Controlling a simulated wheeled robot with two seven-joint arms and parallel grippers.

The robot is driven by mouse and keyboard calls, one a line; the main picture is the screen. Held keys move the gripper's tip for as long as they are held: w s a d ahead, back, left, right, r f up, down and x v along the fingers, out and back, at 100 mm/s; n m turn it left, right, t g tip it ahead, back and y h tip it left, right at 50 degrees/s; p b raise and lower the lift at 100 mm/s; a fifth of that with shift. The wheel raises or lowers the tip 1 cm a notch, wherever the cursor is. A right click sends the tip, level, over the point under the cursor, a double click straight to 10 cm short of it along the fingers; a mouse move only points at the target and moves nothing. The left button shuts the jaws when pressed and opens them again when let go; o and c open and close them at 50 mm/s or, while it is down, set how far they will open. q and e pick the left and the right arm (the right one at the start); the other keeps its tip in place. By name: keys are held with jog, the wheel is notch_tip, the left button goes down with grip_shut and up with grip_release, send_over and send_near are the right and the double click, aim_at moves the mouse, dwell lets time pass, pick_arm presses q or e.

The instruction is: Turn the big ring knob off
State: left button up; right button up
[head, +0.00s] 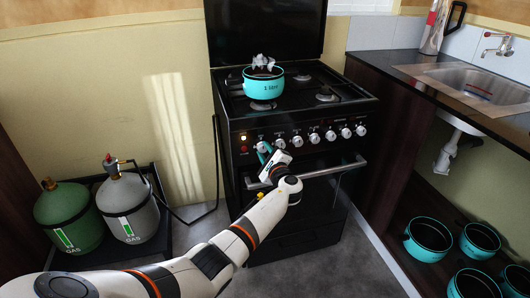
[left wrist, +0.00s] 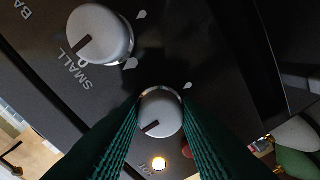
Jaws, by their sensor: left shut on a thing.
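The black stove (head: 300,165) has a row of several white knobs along its front panel. My left gripper (head: 264,153) is at the left end of this row. In the left wrist view, its green ribbed fingers (left wrist: 160,125) are shut on a round white knob (left wrist: 161,114), one on each side. The knob's dark pointer line slants toward the lower left. Its label is hidden, so I cannot read which ring it serves. The neighbouring knob (left wrist: 100,35) has the label SMALL beside it and stands free. My right gripper is not in view.
An orange lamp (head: 243,138) glows left of the knobs. A teal pot (head: 263,87) marked 1 litre stands on the hob. The oven handle (head: 330,171) runs below the panel. Two gas bottles (head: 64,216) stand at left; several teal pots (head: 428,240) are on the right shelf.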

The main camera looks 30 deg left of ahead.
pick_arm(q)
jog(key=o, duration=1)
jog(key=shift+w, duration=0.1)
jog(key=shift+s+d, duration=0.35)
jog(key=shift+d, duration=0.15)
jog(key=p+v, duration=0.1)
jog(key=v, duration=1)
jog(key=shift+p, duration=0.3)
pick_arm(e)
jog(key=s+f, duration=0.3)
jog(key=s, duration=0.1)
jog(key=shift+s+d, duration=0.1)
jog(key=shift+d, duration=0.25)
